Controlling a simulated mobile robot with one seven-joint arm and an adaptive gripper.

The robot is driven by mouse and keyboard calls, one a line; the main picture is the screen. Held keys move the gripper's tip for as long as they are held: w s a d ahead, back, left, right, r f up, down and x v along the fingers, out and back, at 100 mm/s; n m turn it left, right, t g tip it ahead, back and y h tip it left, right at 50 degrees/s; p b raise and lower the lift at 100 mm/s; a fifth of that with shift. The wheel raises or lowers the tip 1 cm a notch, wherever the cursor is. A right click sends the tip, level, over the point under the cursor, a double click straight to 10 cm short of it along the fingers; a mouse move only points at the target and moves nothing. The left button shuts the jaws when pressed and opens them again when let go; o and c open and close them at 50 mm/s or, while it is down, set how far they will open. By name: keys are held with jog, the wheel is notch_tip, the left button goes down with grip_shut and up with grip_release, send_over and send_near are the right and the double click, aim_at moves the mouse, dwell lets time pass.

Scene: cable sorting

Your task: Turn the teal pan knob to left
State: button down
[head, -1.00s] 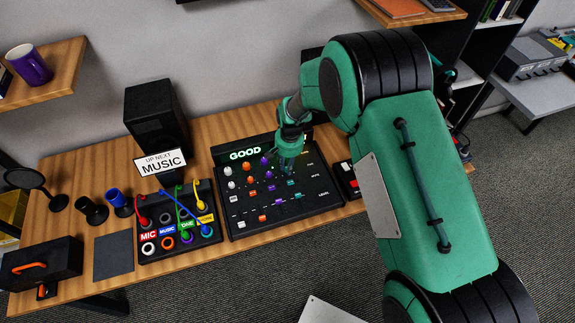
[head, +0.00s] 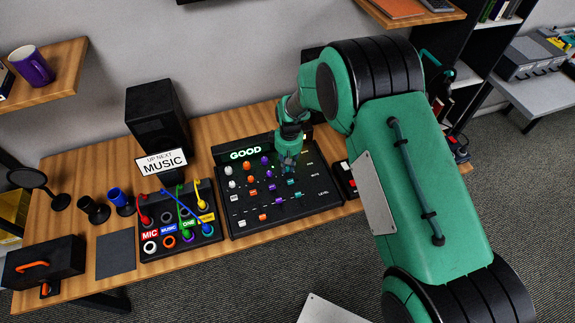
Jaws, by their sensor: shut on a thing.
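The black mixer panel (head: 303,209) sits on the wooden desk, with a lit green "GOOD" display (head: 246,153) at its back. White, orange and purple knobs stand in columns on it. My gripper (head: 287,170) points down over the right part of the panel, at the upper knobs of the teal column. It is shut on what seems to be the teal pan knob, which its fingers mostly hide. The knob's angle cannot be read. Lower teal knobs (head: 291,182) show just below the fingers.
A patch box (head: 152,262) with colored cables stands left of the panel, below a "MUSIC" sign (head: 161,163) and a black speaker (head: 158,118). A small box with red and white buttons (head: 346,180) stands close on the right.

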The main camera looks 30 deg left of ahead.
aim_at(288, 167)
jog(key=shift+r+n, duration=0.1)
jog(key=shift+n, duration=0.4)
jog(key=c, duration=1.6)
grip_release()
jog(key=r, duration=1.2)
jog(key=shift+w+d, duration=0.1)
jog(key=shift+w, duration=0.15)
jog(key=shift+f, duration=0.1)
